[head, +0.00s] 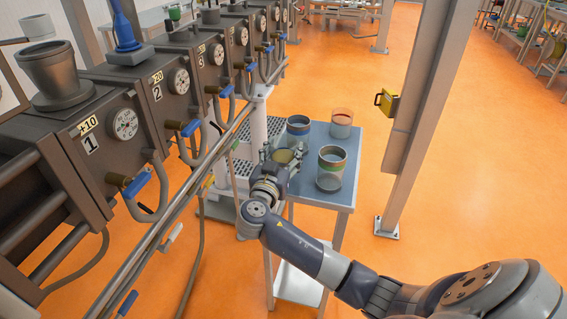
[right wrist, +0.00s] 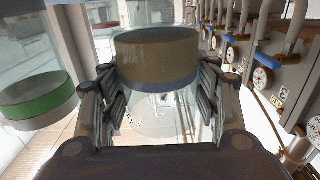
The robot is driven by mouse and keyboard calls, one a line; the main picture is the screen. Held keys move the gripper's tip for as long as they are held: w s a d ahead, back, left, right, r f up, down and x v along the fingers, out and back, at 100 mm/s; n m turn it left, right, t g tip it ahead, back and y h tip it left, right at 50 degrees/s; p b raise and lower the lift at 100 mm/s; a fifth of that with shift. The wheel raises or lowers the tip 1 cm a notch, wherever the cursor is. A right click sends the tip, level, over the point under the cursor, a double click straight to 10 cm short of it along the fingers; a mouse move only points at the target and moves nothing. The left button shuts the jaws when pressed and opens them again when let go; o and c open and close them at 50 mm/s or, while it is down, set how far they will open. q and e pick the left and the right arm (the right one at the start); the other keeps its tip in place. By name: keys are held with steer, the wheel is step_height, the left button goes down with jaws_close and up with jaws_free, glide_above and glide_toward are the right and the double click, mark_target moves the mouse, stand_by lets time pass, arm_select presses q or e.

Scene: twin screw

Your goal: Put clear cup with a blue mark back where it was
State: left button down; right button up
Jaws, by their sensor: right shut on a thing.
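My right gripper (head: 282,158) is at the left edge of the blue-grey table (head: 318,200). In the right wrist view this cup (right wrist: 158,60) stands upright between the fingers of my right gripper (right wrist: 160,115). It shows a tan part with a blue-grey band below it and a clear lower part. I cannot tell whether its base touches the table. My left gripper is not in view.
Numbered machines (head: 125,125) with blue-handled valves line the left. A grey post (head: 425,110) stands right.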

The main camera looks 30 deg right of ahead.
mark_target(283, 163)
steer(key=shift+w+f+b, duration=0.1)
steer(key=shift+f+b, duration=0.5)
steer(key=shift+f, duration=1.15)
steer(key=shift+f, duration=0.1)
steer(key=o, duration=1.2)
steer(key=shift+o, duration=0.2)
steer(key=shift+a, duration=0.15)
steer(key=v, duration=1.2)
steer(key=shift+b, duration=0.4)
